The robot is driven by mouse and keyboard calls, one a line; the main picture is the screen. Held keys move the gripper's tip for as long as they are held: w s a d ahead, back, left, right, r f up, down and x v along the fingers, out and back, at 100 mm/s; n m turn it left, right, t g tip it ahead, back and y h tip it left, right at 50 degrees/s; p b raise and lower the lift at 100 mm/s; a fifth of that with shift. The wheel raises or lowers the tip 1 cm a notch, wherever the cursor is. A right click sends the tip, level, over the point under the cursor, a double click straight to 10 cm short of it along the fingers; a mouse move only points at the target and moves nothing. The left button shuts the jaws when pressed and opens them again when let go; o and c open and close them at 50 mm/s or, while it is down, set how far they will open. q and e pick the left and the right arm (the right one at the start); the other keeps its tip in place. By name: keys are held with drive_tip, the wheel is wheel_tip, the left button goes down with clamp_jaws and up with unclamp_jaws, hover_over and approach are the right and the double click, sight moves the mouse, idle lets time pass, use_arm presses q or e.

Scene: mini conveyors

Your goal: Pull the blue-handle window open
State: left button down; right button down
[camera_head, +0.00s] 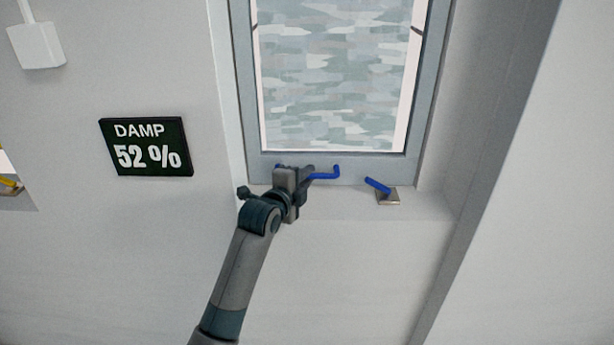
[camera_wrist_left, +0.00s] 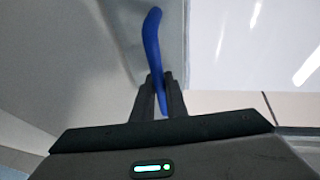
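The window has a grey frame (camera_head: 345,168) around a pale patterned pane (camera_head: 335,75). A blue handle (camera_head: 325,175) lies along its bottom rail, and its bent end sticks out to the right of my gripper. My left gripper (camera_head: 307,173) is at this handle and hides its middle. In the left wrist view, the blue handle (camera_wrist_left: 153,40) runs down between the two dark fingers of the left gripper (camera_wrist_left: 160,85), which are closed in on it. Whether the window stands slightly ajar cannot be told. My right gripper is not in view.
A short blue lever (camera_head: 378,186) on a small metal base (camera_head: 388,197) sits on the sill right of the handle. A dark sign (camera_head: 147,147) reading "DAMP 52 %" is on the wall at left. The side wall of the recess (camera_head: 480,110) rises at right.

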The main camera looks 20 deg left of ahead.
sight(308, 162)
use_arm(q)
drive_tip(key=shift+w+a+f+b, duration=0.1)
drive_tip(key=shift+w+f+b, duration=0.05)
drive_tip(key=shift+w+b, duration=0.35)
drive_tip(key=shift+m+t, duration=0.3)
drive_tip(key=shift+t, duration=0.1)
drive_tip(key=w+b, duration=0.1)
drive_tip(key=w, duration=0.1)
drive_tip(key=w+a+b, duration=0.1)
drive_tip(key=w+b, duration=0.3)
drive_tip(key=shift+w+a+f, duration=0.2)
drive_tip(key=shift+w+a, duration=0.05)
drive_tip(key=shift+a, duration=0.15)
drive_tip(key=w+a+r+b, duration=0.1)
drive_tip(key=w+a+b, duration=0.1)
drive_tip(key=w, duration=0.6)
drive_tip(key=shift+a+b, duration=0.15)
drive_tip(key=shift+b, duration=0.55)
drive_tip(key=c, duration=1.8)
unclamp_jaws()
drive_tip(key=shift+o, duration=0.2)
drive_tip(key=shift+w, duration=0.1)
drive_tip(key=shift+r, duration=0.2)
